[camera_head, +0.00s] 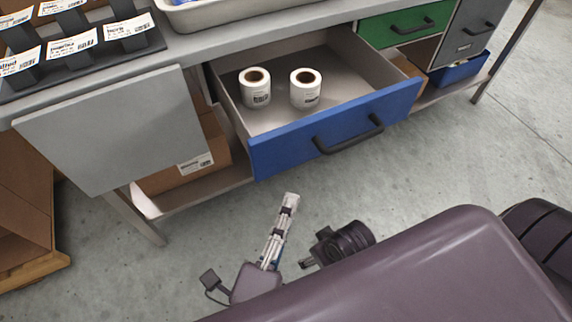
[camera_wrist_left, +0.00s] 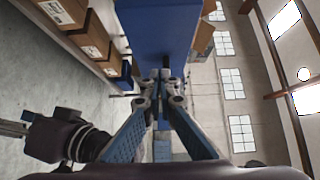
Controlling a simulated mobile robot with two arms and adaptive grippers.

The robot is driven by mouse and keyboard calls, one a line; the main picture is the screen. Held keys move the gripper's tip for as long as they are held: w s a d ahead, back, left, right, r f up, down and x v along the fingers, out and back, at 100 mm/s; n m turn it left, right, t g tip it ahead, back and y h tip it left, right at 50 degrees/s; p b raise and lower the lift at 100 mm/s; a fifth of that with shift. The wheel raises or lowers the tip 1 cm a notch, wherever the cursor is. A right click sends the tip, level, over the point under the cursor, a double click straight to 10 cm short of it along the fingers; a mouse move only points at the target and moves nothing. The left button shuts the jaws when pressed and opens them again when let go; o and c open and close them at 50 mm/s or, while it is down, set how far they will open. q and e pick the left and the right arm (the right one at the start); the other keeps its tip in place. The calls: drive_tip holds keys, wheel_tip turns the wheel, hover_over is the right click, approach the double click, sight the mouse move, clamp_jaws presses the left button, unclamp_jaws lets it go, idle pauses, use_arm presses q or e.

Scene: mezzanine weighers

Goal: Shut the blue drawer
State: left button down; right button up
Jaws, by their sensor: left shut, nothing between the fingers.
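The blue drawer (camera_head: 285,149) under the workbench is pulled well out, with a black bar handle (camera_head: 349,135) on its front. Two white label rolls (camera_head: 255,93) (camera_head: 305,95) stand upright inside it. My left gripper (camera_head: 291,199) is shut and empty, in front of the drawer and just below its front's lower edge in the head view. In the left wrist view the shut fingertips (camera_wrist_left: 161,80) point at a blue surface (camera_wrist_left: 155,30), which looks like the drawer front. I cannot tell whether they touch it.
A grey panel (camera_head: 115,128) hangs left of the drawer, above a low shelf with a cardboard box (camera_head: 188,160). A green drawer (camera_head: 405,24) to the right is shut. A blue bin (camera_head: 461,72) sits lower right. Concrete floor in front is free.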

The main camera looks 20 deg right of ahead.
sight(292, 152)
use_arm(q)
drive_tip(key=shift+w+d+f, duration=0.1)
drive_tip(key=shift+w+d, duration=0.35)
drive_tip(key=shift+w, duration=0.85)
drive_tip(key=shift+w+d+r, duration=0.1)
drive_tip(key=shift+w+d, duration=0.4)
drive_tip(key=shift+w, duration=0.8)
drive_tip(key=shift+w+d+f, duration=0.1)
drive_tip(key=shift+w+d, duration=0.35)
drive_tip(key=shift+w, duration=0.85)
use_arm(e)
drive_tip(key=shift+f, duration=0.2)
use_arm(q)
drive_tip(key=shift+w, duration=0.1)
use_arm(e)
drive_tip(key=shift+w+r, duration=0.1)
